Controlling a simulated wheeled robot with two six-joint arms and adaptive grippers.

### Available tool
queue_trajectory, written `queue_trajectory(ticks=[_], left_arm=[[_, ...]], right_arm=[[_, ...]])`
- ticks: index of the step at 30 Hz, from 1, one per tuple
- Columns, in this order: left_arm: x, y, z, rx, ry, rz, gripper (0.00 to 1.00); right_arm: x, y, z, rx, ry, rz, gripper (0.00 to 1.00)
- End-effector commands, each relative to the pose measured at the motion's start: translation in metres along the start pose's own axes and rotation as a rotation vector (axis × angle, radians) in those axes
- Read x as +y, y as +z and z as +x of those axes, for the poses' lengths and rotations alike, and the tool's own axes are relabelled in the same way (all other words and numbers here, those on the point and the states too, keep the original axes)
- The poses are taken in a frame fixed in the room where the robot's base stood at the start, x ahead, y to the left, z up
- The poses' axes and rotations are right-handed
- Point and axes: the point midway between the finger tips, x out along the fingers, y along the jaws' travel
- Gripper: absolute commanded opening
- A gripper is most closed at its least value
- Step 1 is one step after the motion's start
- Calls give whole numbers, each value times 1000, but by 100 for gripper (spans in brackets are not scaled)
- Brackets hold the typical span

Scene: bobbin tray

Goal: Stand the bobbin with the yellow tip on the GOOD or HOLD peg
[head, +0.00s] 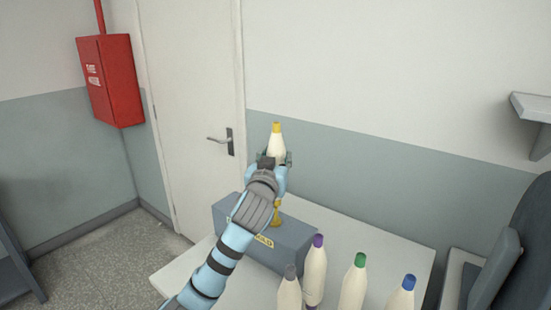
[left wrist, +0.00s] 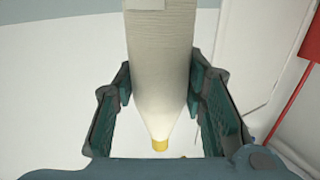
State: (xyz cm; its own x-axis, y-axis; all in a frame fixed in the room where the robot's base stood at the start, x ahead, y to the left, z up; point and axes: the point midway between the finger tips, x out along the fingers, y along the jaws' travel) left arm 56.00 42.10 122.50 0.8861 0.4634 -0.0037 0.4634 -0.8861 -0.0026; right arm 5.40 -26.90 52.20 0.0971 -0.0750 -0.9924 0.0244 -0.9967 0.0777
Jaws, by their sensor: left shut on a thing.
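The bobbin with the yellow tip (head: 276,141) is cream-coloured and upright, tip up, in the head view. My left gripper (head: 275,160) is shut around it and holds it above the grey-blue peg block (head: 291,241). In the left wrist view the bobbin (left wrist: 162,65) sits between the two fingers, yellow tip toward the bottom edge. A brass-coloured peg (head: 277,212) stands on the block below the gripper. A yellow label (head: 264,241) on the block's front reads partly as "OLD". The arm hides part of the block and its labels. My right gripper is not in view.
Bobbins with grey (head: 289,292), purple (head: 315,275), green (head: 354,285) and blue (head: 402,294) tips stand at the near side of the white table (head: 385,245). A door (head: 190,100) and a red wall box (head: 110,80) are behind.

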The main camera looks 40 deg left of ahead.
Motion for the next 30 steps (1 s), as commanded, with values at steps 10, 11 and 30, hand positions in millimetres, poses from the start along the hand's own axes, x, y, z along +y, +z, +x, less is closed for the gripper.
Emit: queue_trajectory(ticks=[10,11,30], left_arm=[[0,-1,0,1,-1,1,3],[0,-1,0,1,-1,1,3],[1,-1,-2,1,-1,0,3]], right_arm=[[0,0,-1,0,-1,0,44],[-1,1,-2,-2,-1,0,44],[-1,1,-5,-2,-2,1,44]])
